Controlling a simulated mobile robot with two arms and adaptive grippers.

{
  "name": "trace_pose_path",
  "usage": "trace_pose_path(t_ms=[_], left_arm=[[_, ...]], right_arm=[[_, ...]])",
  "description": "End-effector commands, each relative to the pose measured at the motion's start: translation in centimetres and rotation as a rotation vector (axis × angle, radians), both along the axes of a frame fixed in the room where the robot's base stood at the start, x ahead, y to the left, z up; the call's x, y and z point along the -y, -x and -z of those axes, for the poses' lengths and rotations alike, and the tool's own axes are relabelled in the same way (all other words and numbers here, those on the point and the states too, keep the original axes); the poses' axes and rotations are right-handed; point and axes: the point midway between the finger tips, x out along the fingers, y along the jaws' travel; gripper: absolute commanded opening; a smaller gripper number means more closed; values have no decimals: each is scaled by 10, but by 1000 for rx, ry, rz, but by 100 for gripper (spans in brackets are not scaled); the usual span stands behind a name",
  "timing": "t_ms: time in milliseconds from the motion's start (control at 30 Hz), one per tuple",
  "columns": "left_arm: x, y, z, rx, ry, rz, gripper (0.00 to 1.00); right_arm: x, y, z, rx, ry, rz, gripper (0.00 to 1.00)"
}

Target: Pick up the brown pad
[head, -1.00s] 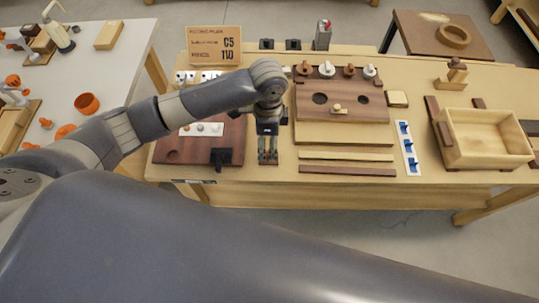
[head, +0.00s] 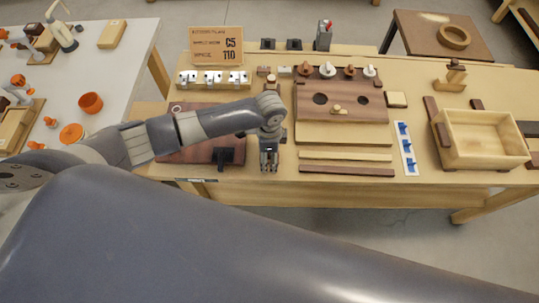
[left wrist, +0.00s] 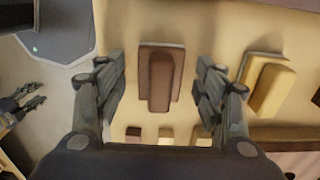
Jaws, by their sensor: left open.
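The brown pad (left wrist: 160,78) shows in the left wrist view as a dark brown oblong block on a wider brown base, above a pale wood surface. It lies between the two spread fingers of my left gripper (left wrist: 165,95), with a gap on each side. In the head view my left gripper (head: 269,160) points down at the bench's front edge, left of the wooden strips. There the gripper and wrist hide what is beneath, and I cannot make out the pad. My right gripper cannot be made out in the head view.
A pale block (left wrist: 270,88) lies right of the pad in the left wrist view. In the head view, a dark board (head: 200,150) lies left of the gripper, light and dark strips (head: 345,171) right of it, and an open wooden box (head: 460,160) farther right.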

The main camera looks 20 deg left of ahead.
Motion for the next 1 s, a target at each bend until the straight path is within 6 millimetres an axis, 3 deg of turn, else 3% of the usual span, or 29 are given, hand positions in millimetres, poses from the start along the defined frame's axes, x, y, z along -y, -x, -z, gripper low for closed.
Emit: trace_pose_path(t_ms=[100, 300, 767, 1000], left_arm=[[0, 0, 0, 0, 0, 0, 61], [0, 0, 0, 0, 0, 0, 16], [0, 0, -4, 2, 2, 0, 16], [0, -2, -27, 5, 3, 0, 16]], right_arm=[[0, 0, 0, 0, 0, 0, 40], [0, 0, 0, -1, 0, 1, 40], [0, 1, 2, -1, 0, 1, 40], [0, 1, 11, -1, 0, 1, 40]])
